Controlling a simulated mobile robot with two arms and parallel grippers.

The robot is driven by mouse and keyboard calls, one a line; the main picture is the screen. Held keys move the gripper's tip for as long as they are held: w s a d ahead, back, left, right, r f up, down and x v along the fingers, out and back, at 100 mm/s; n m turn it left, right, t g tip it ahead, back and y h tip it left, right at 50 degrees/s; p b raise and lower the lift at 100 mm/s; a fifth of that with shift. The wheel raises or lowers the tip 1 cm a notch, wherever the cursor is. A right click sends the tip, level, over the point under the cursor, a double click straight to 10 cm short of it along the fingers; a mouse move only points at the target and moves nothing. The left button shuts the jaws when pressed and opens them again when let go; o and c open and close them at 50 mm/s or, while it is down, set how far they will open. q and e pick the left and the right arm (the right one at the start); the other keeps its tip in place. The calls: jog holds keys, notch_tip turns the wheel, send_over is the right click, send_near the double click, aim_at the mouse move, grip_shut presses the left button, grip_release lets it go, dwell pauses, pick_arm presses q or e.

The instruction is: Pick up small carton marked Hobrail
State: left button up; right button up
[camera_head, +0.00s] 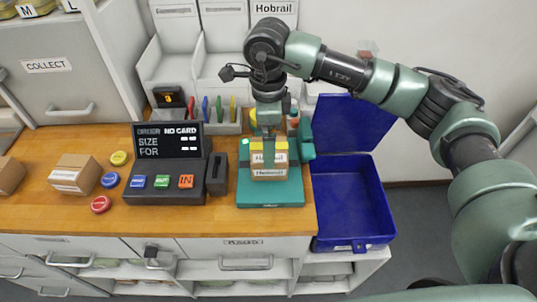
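A small brown carton (269,173) with a white label stands on a teal base (270,197) at the right of the wooden counter. Its label and another just above it are too small to read surely. A yellow strip shows above the labels. My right gripper (269,141) comes down from above at the carton, and its wrist hides part of what is there. My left gripper is not in view.
An open blue box (350,205) stands right of the teal base. An order panel (168,140) with coloured buttons is left of it. Another carton (76,175) and several coloured discs (109,180) lie farther left. Pens stand behind. The counter's front strip is clear.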

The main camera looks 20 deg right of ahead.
notch_tip(320, 180, down, 5)
jog(key=shift+s+d+r+p, duration=0.1)
jog(key=shift+r+p, duration=0.05)
jog(key=shift+p, duration=1.05)
jog(key=shift+f, duration=0.5)
jog(key=c, duration=1.7)
